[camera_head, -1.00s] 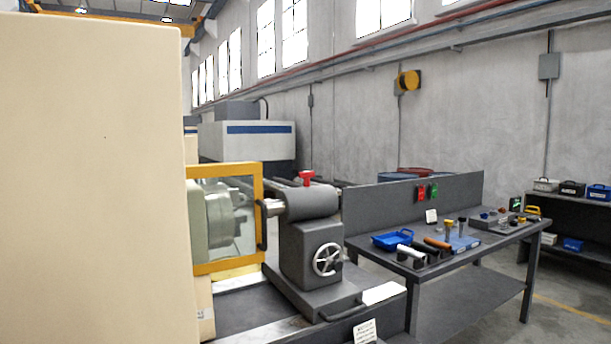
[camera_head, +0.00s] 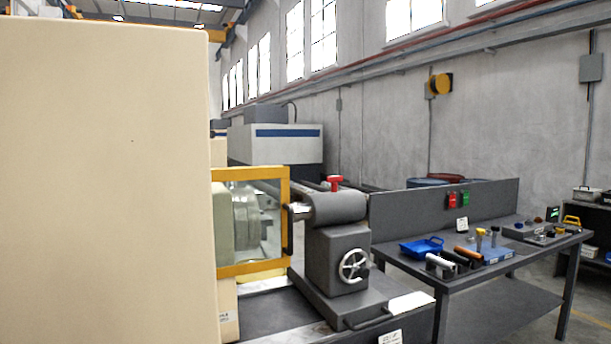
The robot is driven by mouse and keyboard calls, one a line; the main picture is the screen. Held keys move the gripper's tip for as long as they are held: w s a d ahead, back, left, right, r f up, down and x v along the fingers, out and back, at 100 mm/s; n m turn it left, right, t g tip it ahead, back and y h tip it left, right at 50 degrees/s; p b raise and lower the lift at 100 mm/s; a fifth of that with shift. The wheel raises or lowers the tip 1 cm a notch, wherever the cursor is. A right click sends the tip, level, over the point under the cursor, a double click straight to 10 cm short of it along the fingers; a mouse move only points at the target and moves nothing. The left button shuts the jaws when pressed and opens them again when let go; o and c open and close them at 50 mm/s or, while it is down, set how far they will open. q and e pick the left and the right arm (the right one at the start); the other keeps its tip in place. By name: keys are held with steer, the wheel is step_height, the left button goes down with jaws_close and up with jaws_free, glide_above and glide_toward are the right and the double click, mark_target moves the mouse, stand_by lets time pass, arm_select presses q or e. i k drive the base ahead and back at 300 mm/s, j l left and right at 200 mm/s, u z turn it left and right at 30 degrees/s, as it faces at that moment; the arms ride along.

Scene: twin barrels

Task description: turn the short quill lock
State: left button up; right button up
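A grey tailstock (camera_head: 338,255) stands on the bed of the lathe, right of the yellow-framed door. A short red lock handle (camera_head: 335,184) sits on top of its quill housing (camera_head: 334,207). The quill (camera_head: 299,211) points left toward the door. A silver handwheel (camera_head: 354,265) is on the tailstock's front. Neither of my grippers is in view.
The large cream lathe housing (camera_head: 105,180) fills the left side. A dark bench (camera_head: 480,283) with a blue tray (camera_head: 421,247) and several tools stands to the right of the tailstock. A shelf (camera_head: 600,230) is at the far right.

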mark_target(334, 179)
steer(key=i+l+u, duration=0.15)
steer(key=l+u, duration=0.35)
steer(key=i+l+u, duration=0.1)
steer(key=l+u, duration=0.4)
steer(key=j, duration=0.1)
